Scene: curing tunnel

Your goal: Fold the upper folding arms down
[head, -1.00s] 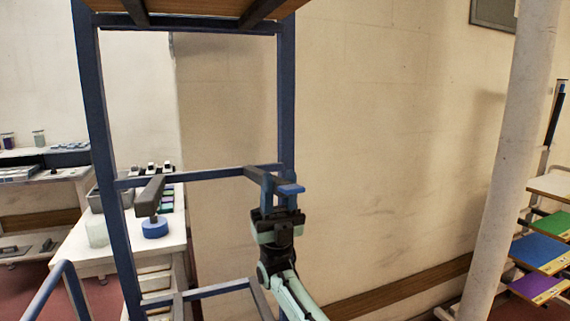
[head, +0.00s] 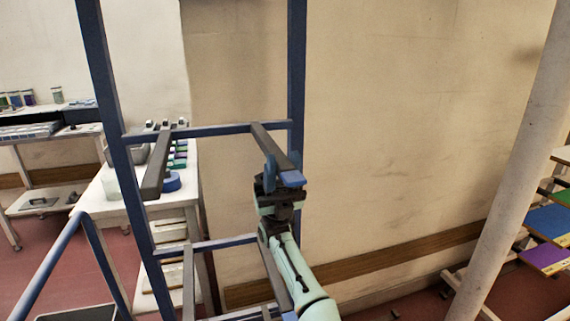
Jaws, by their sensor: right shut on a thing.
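A tall blue rack frame (head: 113,120) stands in front of me. The left upper folding arm (head: 156,168), a dark grey bar, juts from the upper crossbar (head: 215,130) toward me. The right upper folding arm (head: 267,144), a similar bar, slopes from the crossbar's right end toward me and ends at my right gripper. My right gripper (head: 277,178), dark with blue fingers, is shut on this arm's near end and hides part of it. My left gripper is not in view.
Lower folding arms (head: 189,283) show below. A white table (head: 112,215) with small items stands behind at left. A pale round column (head: 510,170) and a rack with coloured panels (head: 551,222) stand at right. A blue rail (head: 48,262) is at lower left.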

